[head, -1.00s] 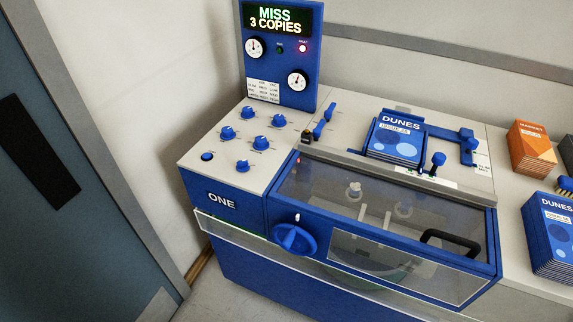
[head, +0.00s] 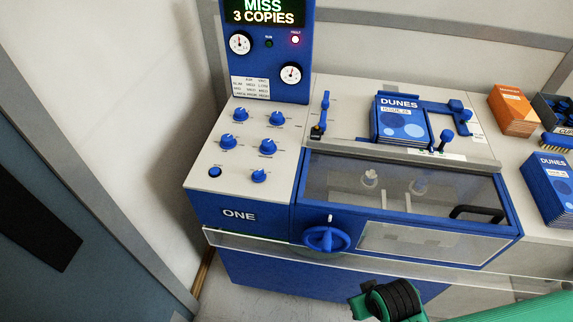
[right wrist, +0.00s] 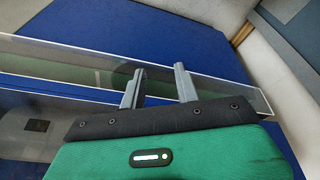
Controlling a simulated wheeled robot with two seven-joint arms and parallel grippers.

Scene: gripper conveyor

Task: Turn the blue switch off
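The blue machine marked ONE has a light top panel. A blue upright lever (head: 325,102) stands on it, just right of the display post, with a small black and yellow piece (head: 317,131) at its foot. Several blue knobs (head: 268,147) and a round blue push button (head: 214,172) sit on the left panel. I cannot tell which of these is the switch named. My right arm shows at the bottom of the head view, well below these controls. In the right wrist view my right gripper (right wrist: 160,70) has its two grey fingers apart, with nothing between them. My left gripper is out of view.
The display (head: 265,12) reads MISS 3 COPIES, with a lit red lamp (head: 295,39). A blue handwheel (head: 326,239) and a clear guard rail (head: 380,258) project from the front. A DUNES stack (head: 402,120) sits on top. A door (head: 60,230) stands at left.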

